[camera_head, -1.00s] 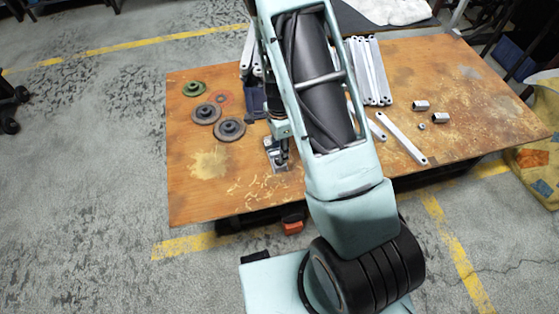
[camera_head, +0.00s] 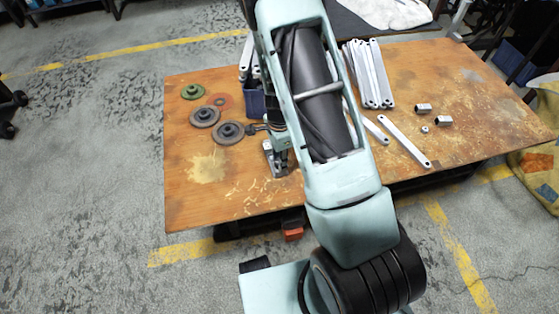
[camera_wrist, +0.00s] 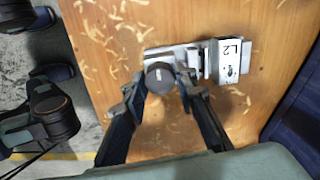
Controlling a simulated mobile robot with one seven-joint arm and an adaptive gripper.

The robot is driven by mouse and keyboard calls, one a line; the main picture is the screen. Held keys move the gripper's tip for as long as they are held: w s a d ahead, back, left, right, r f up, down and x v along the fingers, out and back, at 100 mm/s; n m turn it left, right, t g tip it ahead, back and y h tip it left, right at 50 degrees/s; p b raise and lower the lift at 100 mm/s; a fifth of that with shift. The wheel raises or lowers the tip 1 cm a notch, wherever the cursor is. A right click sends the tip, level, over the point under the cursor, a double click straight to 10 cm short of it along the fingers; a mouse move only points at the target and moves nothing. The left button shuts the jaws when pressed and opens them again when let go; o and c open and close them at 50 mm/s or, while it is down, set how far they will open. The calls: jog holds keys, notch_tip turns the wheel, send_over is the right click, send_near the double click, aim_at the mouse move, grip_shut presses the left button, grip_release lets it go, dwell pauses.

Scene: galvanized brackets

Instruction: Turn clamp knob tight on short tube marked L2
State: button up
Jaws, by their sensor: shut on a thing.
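In the wrist view, the short tube marked L2 (camera_wrist: 231,61) is a pale metal piece with a white label, lying at the right end of the metal clamp (camera_wrist: 187,55). The head view shows part of the clamp (camera_head: 269,150) near the table's front edge; my arm hides the knob and the label there.
Pale bars (camera_head: 370,75) and small metal tubes (camera_head: 423,108) lie at right. A dark blue bin (camera_head: 255,100) stands behind the clamp. Shavings lie around the clamp.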

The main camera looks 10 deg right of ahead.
dwell(0.3)
jog(key=m+p, duration=0.1)
jog(key=m, duration=0.2)
jog(key=shift+r+p, duration=0.25)
jog(key=shift+p, duration=0.15)
jog(key=m+p, duration=0.3)
jog(key=m, duration=0.2)
jog(key=shift+m, duration=0.3)
jog(key=m+p, duration=0.4)
jog(key=m, duration=0.2)
jog(key=shift+m, duration=0.3)
jog(key=m+p, duration=0.1)
jog(key=m, duration=0.1)
jog(key=shift+f+m, duration=0.2)
jog(key=shift+m, duration=0.2)
jog(key=o, duration=1.1)
